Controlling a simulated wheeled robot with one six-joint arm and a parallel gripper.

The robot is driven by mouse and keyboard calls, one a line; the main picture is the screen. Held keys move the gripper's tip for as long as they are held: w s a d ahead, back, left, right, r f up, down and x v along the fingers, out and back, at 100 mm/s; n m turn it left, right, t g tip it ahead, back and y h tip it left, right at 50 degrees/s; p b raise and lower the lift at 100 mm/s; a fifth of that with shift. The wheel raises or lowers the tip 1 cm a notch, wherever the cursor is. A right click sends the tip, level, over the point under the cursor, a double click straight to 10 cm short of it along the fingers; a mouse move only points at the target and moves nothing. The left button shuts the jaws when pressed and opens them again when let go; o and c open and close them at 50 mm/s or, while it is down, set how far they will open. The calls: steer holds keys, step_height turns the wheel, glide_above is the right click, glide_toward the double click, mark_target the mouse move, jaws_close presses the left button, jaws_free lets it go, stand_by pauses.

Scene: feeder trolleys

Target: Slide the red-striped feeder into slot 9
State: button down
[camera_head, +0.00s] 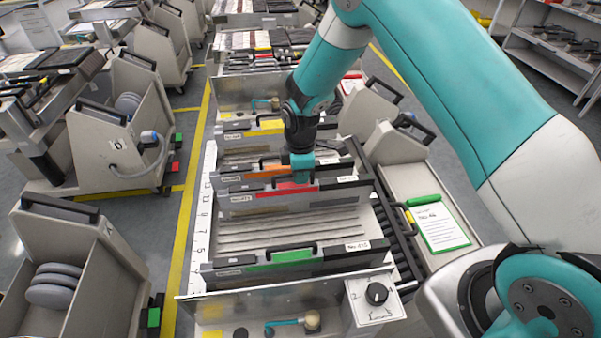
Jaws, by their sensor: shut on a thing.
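The red-striped feeder (240,208) is a long grey bar with a red patch and a black handle, lying crosswise over the middle trolley. My gripper (301,178) points down at its top edge and is shut on it by the handle; the fingertips are partly hidden. The trolley's white number strip (202,212) runs along the left side, with small digits including a 9 near the feeder's left end. Bare slot rails (300,232) lie in front of the feeder. I cannot tell whether the feeder sits in a slot or above it.
A green-striped feeder (235,271) stands nearer, an orange-striped one (262,171) close behind, and a yellow-striped one (240,134) farther back. A control box with a black knob (376,293) is at the front right. A green-edged clipboard (440,226) lies at the right. Other trolleys (108,150) stand left.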

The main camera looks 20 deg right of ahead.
mark_target(289, 177)
steer(key=shift+f, duration=0.35)
steer(key=shift+w+a+b, duration=0.2)
steer(key=shift+a, duration=0.55)
steer(key=shift+w+a+b, duration=0.15)
steer(key=shift+a+b, duration=0.05)
steer(key=shift+a, duration=0.5)
stand_by(0.4)
steer(key=c, duration=1.1)
jaws_free()
steer(key=shift+s+f, duration=0.1)
steer(key=shift+s, duration=0.05)
step_height(289, 177, up, 17)
steer(key=b, duration=0.2)
steer(key=s+r+m+y, duration=0.1)
steer(key=s+r+m, duration=0.2)
steer(key=s, duration=0.6)
steer(key=s+a+r+m+y, duration=0.1)
steer(key=s+r+m, duration=0.2)
steer(key=s, duration=0.7)
steer(key=s+r+m+y, duration=0.2)
steer(key=s+r, duration=0.2)
steer(key=s, duration=0.6)
steer(key=shift+s+a+m, duration=0.25)
steer(key=shift+a+m, duration=0.15)
